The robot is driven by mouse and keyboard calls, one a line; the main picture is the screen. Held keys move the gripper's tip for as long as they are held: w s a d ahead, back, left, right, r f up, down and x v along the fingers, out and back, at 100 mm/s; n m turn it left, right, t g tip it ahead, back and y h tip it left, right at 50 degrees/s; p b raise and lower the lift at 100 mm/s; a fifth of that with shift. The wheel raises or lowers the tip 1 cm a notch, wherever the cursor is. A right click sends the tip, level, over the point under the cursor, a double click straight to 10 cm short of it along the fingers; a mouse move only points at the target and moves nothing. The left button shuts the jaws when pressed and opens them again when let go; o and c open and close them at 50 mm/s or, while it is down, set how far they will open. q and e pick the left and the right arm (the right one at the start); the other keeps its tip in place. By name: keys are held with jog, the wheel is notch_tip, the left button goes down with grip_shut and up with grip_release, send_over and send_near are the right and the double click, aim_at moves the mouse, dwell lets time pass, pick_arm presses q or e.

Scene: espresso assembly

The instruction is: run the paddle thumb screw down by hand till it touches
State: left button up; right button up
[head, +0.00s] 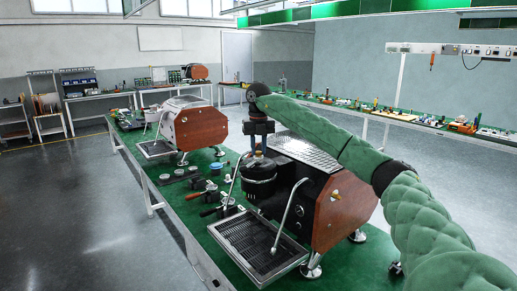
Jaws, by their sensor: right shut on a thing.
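The near espresso machine (335,205) has a wooden side panel and stands on the green bench. Its black group head (259,183) juts out at the front left, above the drip tray. My right arm comes in from the lower right and reaches over the machine. My right gripper (258,152) points down at the top of the group head and is shut on the paddle thumb screw. The screw is hidden between the fingers and too small to make out, so I cannot tell its gap. My left gripper is not in view.
The drip tray (258,247) and a steam wand (286,215) stick out at the machine's front. Portafilters (221,207) and small parts lie left on the green bench (185,207). A second espresso machine (200,128) stands farther back. The floor at left is clear.

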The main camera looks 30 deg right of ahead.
aim_at(259, 152)
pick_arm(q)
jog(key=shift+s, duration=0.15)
pick_arm(e)
jog(key=o, duration=1)
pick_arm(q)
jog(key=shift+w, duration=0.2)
pick_arm(e)
jog(key=shift+r, duration=0.55)
notch_tip(259, 152, up, 4)
jog(key=shift+r+b, duration=0.25)
jog(key=shift+b, duration=0.35)
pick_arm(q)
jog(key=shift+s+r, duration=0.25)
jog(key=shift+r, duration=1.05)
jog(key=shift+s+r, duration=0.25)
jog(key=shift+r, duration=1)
pick_arm(e)
jog(key=shift+r, duration=1.05)
